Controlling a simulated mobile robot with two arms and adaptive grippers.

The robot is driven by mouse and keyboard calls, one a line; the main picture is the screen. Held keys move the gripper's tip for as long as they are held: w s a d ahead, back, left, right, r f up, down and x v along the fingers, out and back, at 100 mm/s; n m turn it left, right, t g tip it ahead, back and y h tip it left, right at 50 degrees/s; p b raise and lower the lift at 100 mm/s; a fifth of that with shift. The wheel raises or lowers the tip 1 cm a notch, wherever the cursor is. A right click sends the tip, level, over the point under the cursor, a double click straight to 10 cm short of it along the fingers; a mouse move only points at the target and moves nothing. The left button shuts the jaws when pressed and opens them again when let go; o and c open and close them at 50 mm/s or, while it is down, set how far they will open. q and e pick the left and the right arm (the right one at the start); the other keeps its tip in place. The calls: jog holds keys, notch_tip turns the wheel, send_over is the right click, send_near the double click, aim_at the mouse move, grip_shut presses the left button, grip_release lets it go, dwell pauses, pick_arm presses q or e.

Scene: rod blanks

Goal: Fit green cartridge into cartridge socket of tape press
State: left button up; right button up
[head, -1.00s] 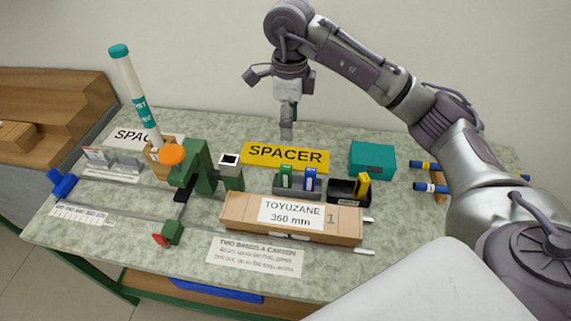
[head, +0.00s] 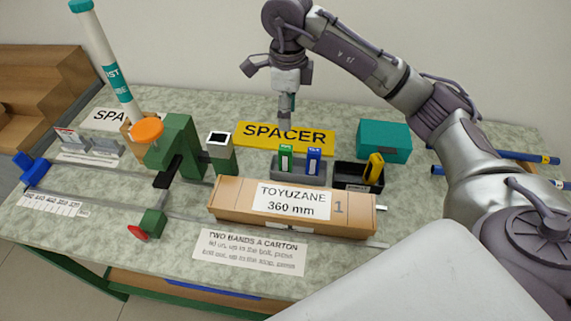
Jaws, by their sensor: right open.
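The green cartridge (head: 285,159) stands upright in a grey holder (head: 298,170), beside a blue cartridge (head: 314,160). The green tape press (head: 180,148) stands left of them, with an orange knob (head: 146,130) on top. A green block with a white-rimmed, dark square opening (head: 219,139) is at the press's right side; it looks like the cartridge socket. My right gripper (head: 285,122) points down above and behind the green cartridge, in front of the yellow SPACER sign (head: 310,134). My left gripper is not in view.
A long TOYUZANE carton (head: 235,195) lies in front of the holder. A black bin (head: 345,174) with a yellow cartridge (head: 375,168) is to the right, a teal box (head: 384,141) behind it. A tall white tube (head: 107,62) leans at left. Blue-ended rods (head: 525,157) lie right.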

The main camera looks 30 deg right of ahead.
aim_at(286, 147)
notch_tip(286, 147, down, 8)
jog(key=shift+r+p, duration=0.25)
jog(key=shift+p, duration=0.05)
jog(key=f+p, duration=0.1)
jog(key=f, duration=0.3)
jog(key=shift+w+f, duration=0.15)
jog(key=shift+w, duration=0.05)
jog(key=shift+f, duration=0.5)
grip_shut()
